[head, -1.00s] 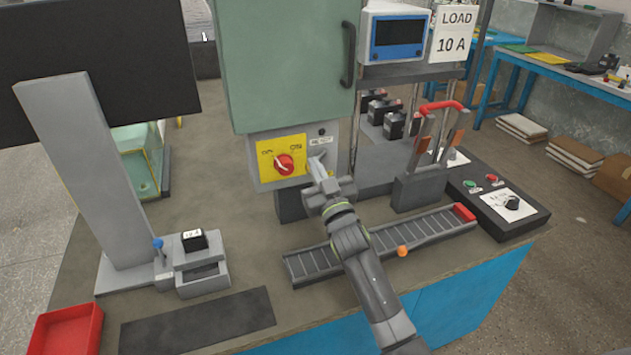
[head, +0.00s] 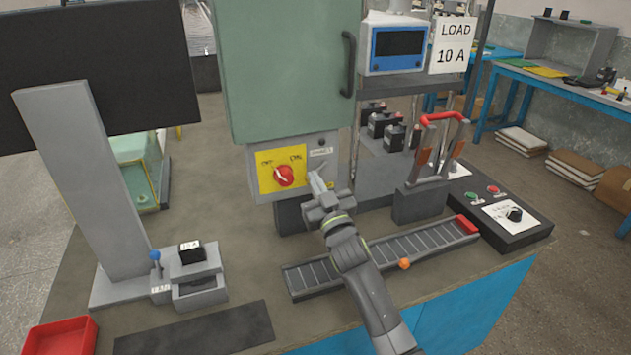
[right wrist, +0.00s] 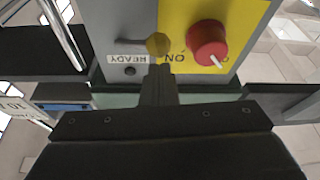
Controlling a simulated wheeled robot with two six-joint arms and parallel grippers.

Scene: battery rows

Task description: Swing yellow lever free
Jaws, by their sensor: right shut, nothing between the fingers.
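A yellow knob (right wrist: 157,45) sits on a short grey lever (right wrist: 128,45) at the control panel in the right wrist view. It lies just beyond my right gripper's fingertips (right wrist: 157,75), by the edge of the yellow plate (right wrist: 178,22). I cannot tell whether fingers and knob touch. In the head view my right gripper (head: 317,182) is shut and empty, close to the panel's right side, and the knob is not clear there. A red rotary switch (head: 284,176) is on the yellow plate left of the gripper. It also shows in the right wrist view (right wrist: 207,45). My left gripper is not in view.
A green cabinet (head: 280,70) with a dark handle stands above the panel. A red-handled switch frame (head: 444,117) stands to the right. A dark mat (head: 195,330) is at front left.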

